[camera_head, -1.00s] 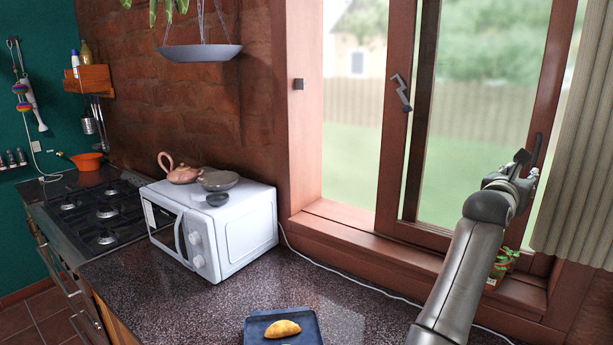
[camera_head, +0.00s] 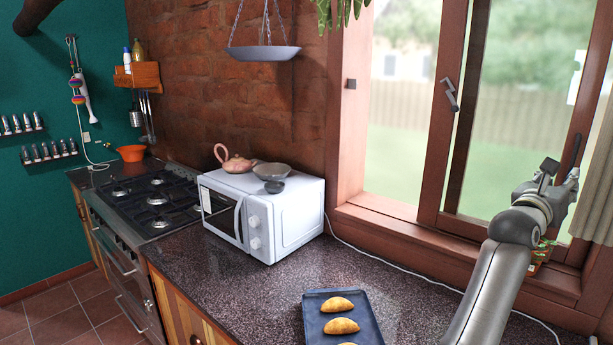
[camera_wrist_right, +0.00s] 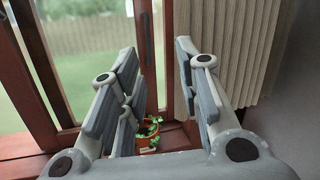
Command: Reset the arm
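My right arm rises at the right of the head view, in front of the window. Its gripper (camera_head: 562,162) points up and away, near the curtain's edge. In the right wrist view the two fingers (camera_wrist_right: 157,60) stand apart with nothing between them, so the gripper is open and empty. My left arm and gripper are not in view.
A blue tray (camera_head: 313,322) with pastries lies on the dark counter (camera_head: 395,300). A white microwave (camera_head: 300,215) stands farther left, beside the stove (camera_head: 150,200). A potted plant (camera_wrist_right: 147,133) sits on the sill below the right gripper. A curtain (camera_wrist_right: 225,40) hangs close by.

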